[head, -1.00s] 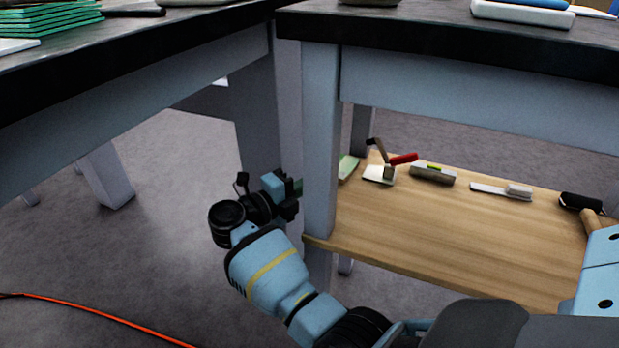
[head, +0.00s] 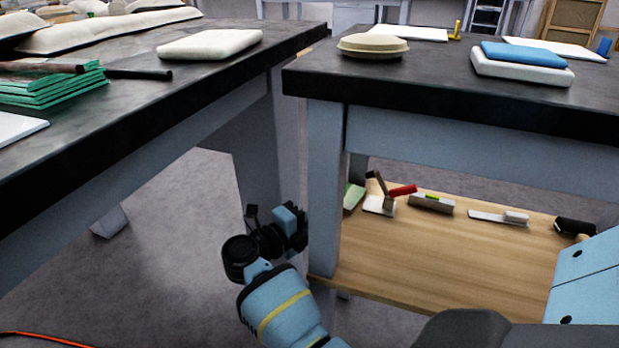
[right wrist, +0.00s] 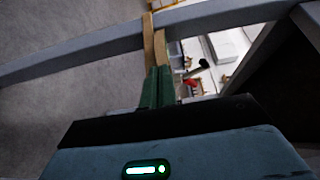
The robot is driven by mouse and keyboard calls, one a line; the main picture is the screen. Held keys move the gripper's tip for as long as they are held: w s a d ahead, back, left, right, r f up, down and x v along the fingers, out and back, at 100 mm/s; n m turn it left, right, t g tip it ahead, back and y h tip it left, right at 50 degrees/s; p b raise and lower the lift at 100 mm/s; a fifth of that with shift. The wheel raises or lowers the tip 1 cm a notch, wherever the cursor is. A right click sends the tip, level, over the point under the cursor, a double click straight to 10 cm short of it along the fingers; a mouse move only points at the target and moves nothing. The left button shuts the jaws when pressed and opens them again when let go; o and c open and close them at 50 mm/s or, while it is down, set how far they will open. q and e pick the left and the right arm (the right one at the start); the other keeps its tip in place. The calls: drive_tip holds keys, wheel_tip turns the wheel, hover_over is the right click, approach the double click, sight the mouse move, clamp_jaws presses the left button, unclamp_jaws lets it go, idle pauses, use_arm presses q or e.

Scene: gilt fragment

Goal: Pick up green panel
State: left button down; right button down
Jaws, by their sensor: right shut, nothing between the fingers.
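A stack of thin green panels (head: 52,90) lies on the dark-topped table at the left in the head view, with a dark rod resting across it. A pale green piece (head: 353,196) stands at the left end of the low wooden shelf, partly hidden by the table leg. My right gripper (head: 300,228) is beside that leg, low and outside the shelf, apart from the stack. In the right wrist view its green and tan fingers (right wrist: 157,70) are together, with nothing visible between them. My left gripper is not in view.
The near table leg (head: 325,185) stands close to my right gripper. The wooden shelf (head: 440,260) carries trowels, a brush and other tools along its back. A cream pad (head: 209,45) lies on the left table. Open floor (head: 180,230) lies under the left table.

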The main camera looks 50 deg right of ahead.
drive_tip(key=a+p, duration=0.1)
drive_tip(key=a, duration=0.6)
drive_tip(key=shift+w+a, duration=0.4)
